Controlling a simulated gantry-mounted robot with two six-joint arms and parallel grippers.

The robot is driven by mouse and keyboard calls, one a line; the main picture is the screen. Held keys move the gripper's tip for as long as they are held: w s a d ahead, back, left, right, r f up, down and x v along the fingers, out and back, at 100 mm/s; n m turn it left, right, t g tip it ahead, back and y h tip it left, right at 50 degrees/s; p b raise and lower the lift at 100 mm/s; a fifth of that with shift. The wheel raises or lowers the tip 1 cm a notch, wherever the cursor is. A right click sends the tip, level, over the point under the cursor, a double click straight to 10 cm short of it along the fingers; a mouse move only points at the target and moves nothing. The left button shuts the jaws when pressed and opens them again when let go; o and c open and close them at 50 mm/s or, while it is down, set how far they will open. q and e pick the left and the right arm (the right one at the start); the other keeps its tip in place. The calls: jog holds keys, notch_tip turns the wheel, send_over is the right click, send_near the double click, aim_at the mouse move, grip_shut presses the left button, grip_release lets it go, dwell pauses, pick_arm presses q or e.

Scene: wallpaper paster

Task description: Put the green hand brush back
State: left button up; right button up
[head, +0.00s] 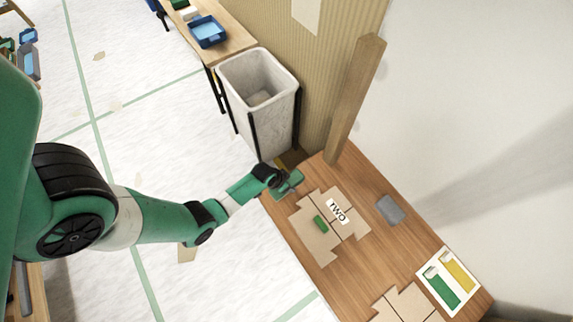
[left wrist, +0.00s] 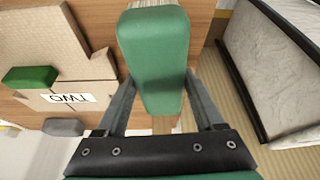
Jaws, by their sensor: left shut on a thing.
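My left gripper (head: 284,181) is over the far left corner of the wooden table (head: 283,207), close to the bin. In the left wrist view, its fingers (left wrist: 160,84) are shut on the green hand brush (left wrist: 154,42), a rounded green block with a pale strip at its far end. The brush also shows in the head view (head: 293,180), small and partly hidden by the gripper. I cannot tell whether it touches the table. A white panel (head: 446,277) at the table's right end bears a green and a yellow brush-like shape with pale ends. My right gripper is out of view.
Flattened cardboard (head: 324,249) labelled "TWO" lies mid-table with a smaller green block (head: 320,223) on it. A grey block (head: 391,209) lies behind. A wooden post (head: 354,100) rises at the back corner. A grey bin (head: 263,122) stands left of the table.

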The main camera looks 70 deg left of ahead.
pick_arm(q)
jog(key=shift+f, duration=0.65)
jog(key=shift+d+r, duration=0.1)
jog(key=shift+f, duration=0.35)
jog(key=o, duration=1.4)
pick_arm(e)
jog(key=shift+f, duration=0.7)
pick_arm(q)
jog(key=shift+r, duration=0.1)
jog(key=p+v, duration=0.6)
jog(key=v, duration=0.1)
jog(key=p+v, duration=0.3)
jog(key=v, duration=0.1)
jog(key=shift+w, duration=0.25)
jog(key=shift+s+r+p, duration=0.3)
jog(key=shift+r+p, duration=0.1)
jog(key=shift+p, duration=0.25)
jog(key=shift+d, duration=0.1)
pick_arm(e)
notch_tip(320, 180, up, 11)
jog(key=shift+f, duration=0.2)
